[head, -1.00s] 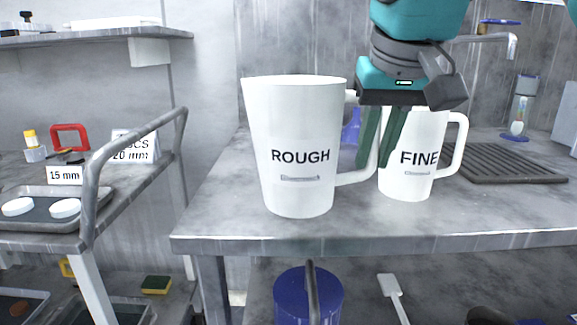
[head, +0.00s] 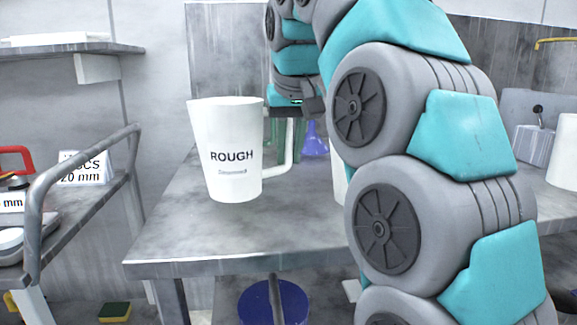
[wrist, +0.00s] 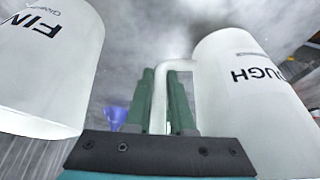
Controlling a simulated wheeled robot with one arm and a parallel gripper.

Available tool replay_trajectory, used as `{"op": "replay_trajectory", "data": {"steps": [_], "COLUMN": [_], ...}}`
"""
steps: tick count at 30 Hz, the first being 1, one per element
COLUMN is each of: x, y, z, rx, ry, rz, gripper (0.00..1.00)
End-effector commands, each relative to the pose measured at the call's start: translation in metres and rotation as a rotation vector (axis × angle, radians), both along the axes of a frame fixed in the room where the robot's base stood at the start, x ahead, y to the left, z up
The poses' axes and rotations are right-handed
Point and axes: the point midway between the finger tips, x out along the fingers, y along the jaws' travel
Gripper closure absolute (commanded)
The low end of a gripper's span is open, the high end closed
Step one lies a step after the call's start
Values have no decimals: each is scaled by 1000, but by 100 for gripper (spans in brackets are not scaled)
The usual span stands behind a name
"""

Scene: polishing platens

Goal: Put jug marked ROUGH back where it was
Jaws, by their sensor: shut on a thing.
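The white jug marked ROUGH (head: 233,165) is upright over the left part of the grey bench, its label facing the head camera. I cannot tell whether its base touches the bench top. My gripper (head: 286,140) is at its right side, with its green fingers shut on the handle. In the wrist view the handle runs between the fingers (wrist: 160,85), and the ROUGH jug (wrist: 245,100) is at the right. The white jug marked FINE (wrist: 45,70) is at the left there, apart from the fingers. In the head view my arm hides most of it.
The grey bench (head: 190,235) has clear top in front of the ROUGH jug. A blue funnel (head: 315,142) stands behind my gripper. A trolley with a grey rail (head: 50,170) is at the left. A white vessel (head: 565,150) is at the far right.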

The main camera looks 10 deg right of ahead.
Motion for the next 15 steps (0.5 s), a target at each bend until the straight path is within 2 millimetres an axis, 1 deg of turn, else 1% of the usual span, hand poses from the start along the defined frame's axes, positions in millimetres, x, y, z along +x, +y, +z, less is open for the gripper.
{"op": "replay_trajectory", "data": {"steps": [3,7,11,15], "x": [-1,-1,-1,0], "y": [0,0,0,0], "z": [-14,-24,-29,-30], "rx": [0,0,0,0], "ry": [1,3,0,-1], "rz": [1,1,1,1], "gripper": [100,100,100,100]}}
